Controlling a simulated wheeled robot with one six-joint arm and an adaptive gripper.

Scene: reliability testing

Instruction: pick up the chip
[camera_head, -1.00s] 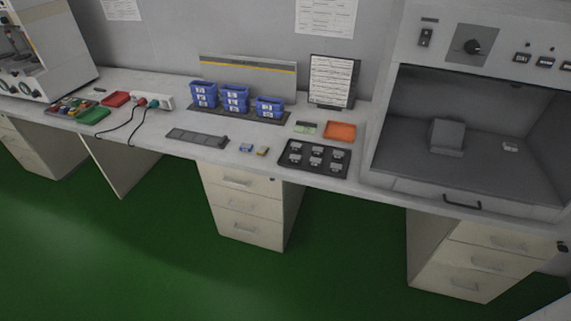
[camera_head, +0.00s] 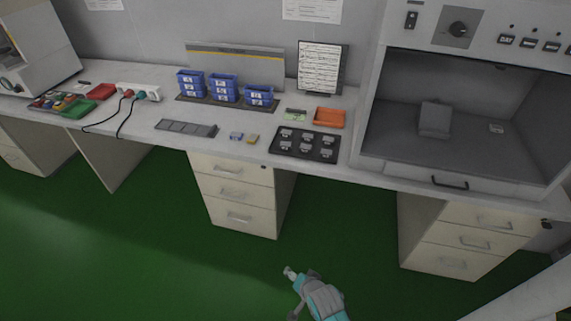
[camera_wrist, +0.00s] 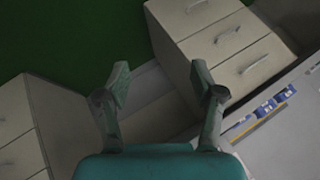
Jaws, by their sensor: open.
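Several small grey chip-like pieces sit in the black tray (camera_head: 305,144) on the bench, right of centre in the head view. Another small pale piece (camera_head: 496,128) lies inside the open chamber at the right. I cannot tell which of these is the chip. My gripper (camera_head: 289,272) is low in the head view, in front of the bench and over the green floor, apart from all of them. In the wrist view my gripper (camera_wrist: 160,85) has its two fingers spread with nothing between them. The tray is not clearly seen in the wrist view.
Blue bins (camera_head: 224,90) stand at the back of the bench. An orange tray (camera_head: 329,118), a dark strip (camera_head: 186,128) and a power strip (camera_head: 139,93) with cables lie around. The chamber (camera_head: 470,110) and drawer cabinets (camera_head: 240,190) bound the space. The green floor is clear.

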